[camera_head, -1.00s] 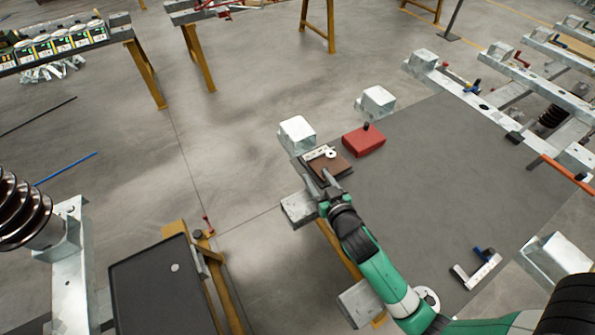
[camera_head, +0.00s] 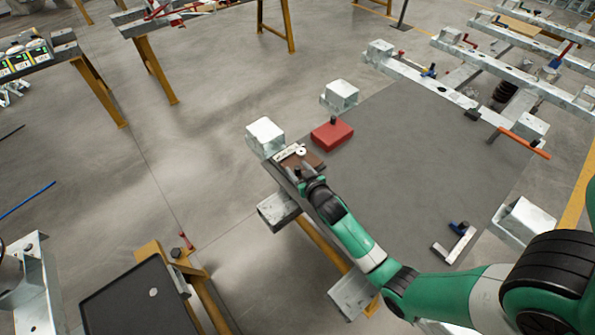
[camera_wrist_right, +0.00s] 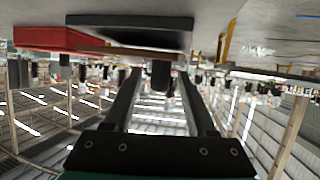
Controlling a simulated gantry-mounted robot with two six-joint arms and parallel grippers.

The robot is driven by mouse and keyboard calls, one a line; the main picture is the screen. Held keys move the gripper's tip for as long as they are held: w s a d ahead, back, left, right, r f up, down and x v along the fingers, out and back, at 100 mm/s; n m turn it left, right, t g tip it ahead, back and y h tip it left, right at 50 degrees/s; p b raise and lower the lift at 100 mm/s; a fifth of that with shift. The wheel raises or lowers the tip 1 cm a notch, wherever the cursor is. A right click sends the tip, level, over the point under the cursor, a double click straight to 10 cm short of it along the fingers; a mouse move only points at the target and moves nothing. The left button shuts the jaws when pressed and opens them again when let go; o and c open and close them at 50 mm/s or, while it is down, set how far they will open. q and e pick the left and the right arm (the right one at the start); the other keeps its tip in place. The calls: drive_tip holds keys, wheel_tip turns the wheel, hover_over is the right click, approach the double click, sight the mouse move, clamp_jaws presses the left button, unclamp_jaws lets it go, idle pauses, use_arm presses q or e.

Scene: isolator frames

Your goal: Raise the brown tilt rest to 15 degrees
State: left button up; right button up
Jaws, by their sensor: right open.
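The brown tilt rest (camera_head: 314,161) lies at the left edge of the grey work surface in the head view. A pale plate (camera_head: 287,153) and a small white disc (camera_head: 300,152) show at its far side. Its tilt angle cannot be read. My right gripper (camera_head: 303,180) is at its near edge, partly hiding it. In the right wrist view, the rest shows edge-on as a thin brown board (camera_wrist_right: 120,51) under a dark slab. My right gripper (camera_wrist_right: 158,80) is open there, with a dark knob (camera_wrist_right: 161,76) between its fingertips; contact cannot be told. My left gripper is not in view.
A red block (camera_head: 332,136) with a black knob sits just right of the rest. Galvanised blocks (camera_head: 265,136) stand beyond and left of it. A black tray (camera_head: 135,300) is at the lower left. The grey work surface (camera_head: 420,150) is mostly clear.

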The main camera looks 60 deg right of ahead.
drive_tip(key=shift+w+d+f, duration=0.1)
drive_tip(key=shift+w+d, duration=0.05)
drive_tip(key=shift+w, duration=0.05)
clamp_jaws()
idle(1.3)
